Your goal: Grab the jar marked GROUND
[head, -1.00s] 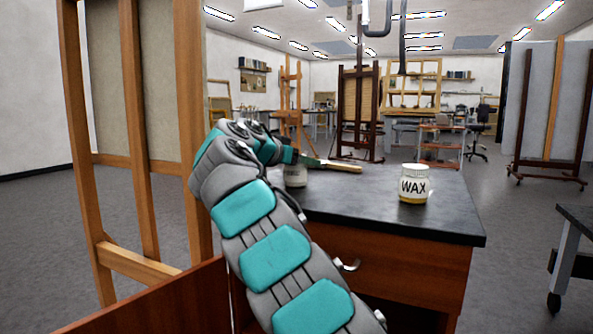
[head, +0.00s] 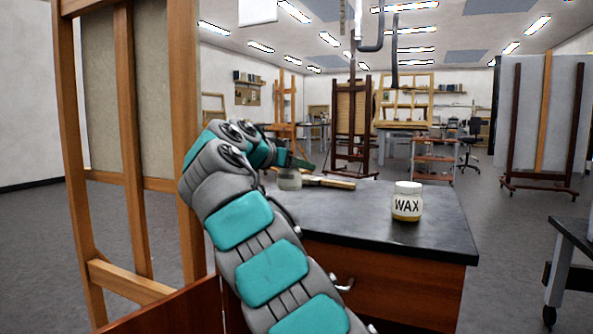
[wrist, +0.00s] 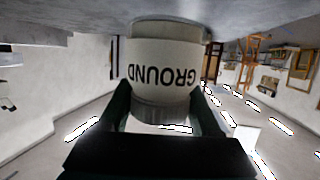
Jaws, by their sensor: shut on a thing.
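The jar marked GROUND (wrist: 163,55) fills the top middle of the wrist view, with its label upside down there. It is pale with a grey lid. My gripper (wrist: 164,98) is shut on it, one dark finger on each side of the jar. In the head view the jar (head: 289,180) is partly hidden by my gripper (head: 291,163). It appears slightly raised at the back left of the dark tabletop (head: 345,215); the gap under it is hard to see.
A jar marked WAX (head: 407,202) stands on the right of the tabletop. A flat tool with a pale handle (head: 330,182) lies close to the held jar. A wooden easel (head: 130,150) stands at the left. The tabletop's middle is clear.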

